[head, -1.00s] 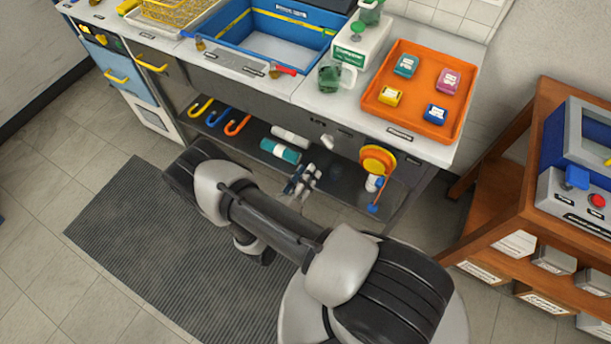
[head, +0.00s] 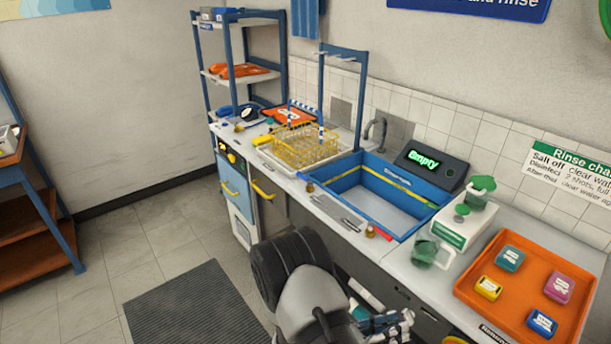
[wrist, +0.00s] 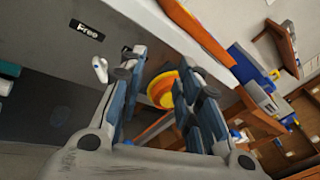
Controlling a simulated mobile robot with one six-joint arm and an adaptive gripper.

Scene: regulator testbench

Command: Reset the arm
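My gripper (head: 385,324) shows at the bottom of the head view, in front of the workbench and below its worktop edge. My dark and grey arm bends up beside it in front of the bench's lower part. In the wrist view my gripper (wrist: 163,64) has its two blue-grey fingers spread apart, with nothing held between them. A yellow and orange round item (wrist: 162,90) shows in the gap, farther off behind the fingers. Most of my arm is outside the head view.
The bench holds a blue sink (head: 378,203), a yellow wire basket (head: 303,147), a green and white dispenser (head: 463,222) and an orange tray (head: 510,318) with several small boxes. A grey mat (head: 195,308) lies on open floor at left. The bench edge is close to my arm.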

